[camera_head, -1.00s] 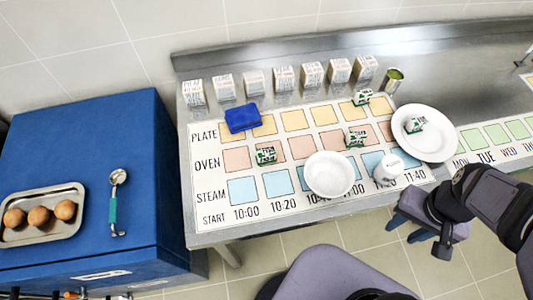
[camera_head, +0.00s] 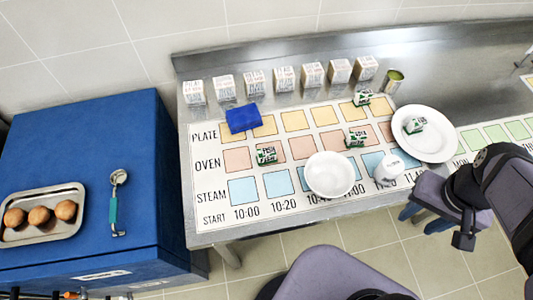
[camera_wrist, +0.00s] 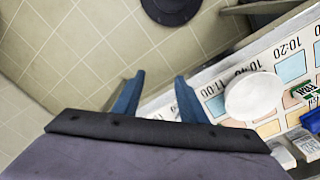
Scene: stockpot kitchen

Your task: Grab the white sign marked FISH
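Several small white signs with green edges and dark lettering are on the steel table in the head view. One (camera_head: 356,137) sits on the chart's OVEN row and its lettering looks like FISH. Others stand at the row's left (camera_head: 266,155), at the top by the green can (camera_head: 362,98), and on the white plate (camera_head: 414,126). The lettering on these is too small to read surely. My gripper (camera_head: 422,217) is off the table's front edge at right, apart from all signs. In the wrist view my gripper (camera_wrist: 157,92) is open and empty, with floor tiles between its blue fingers.
A white bowl (camera_head: 330,174) and a white lidded cup (camera_head: 388,169) stand along the chart's front. A blue box (camera_head: 242,118) lies at its upper left. Several printed pale blocks (camera_head: 284,78) line the back. A green can (camera_head: 393,81) stands behind the plate.

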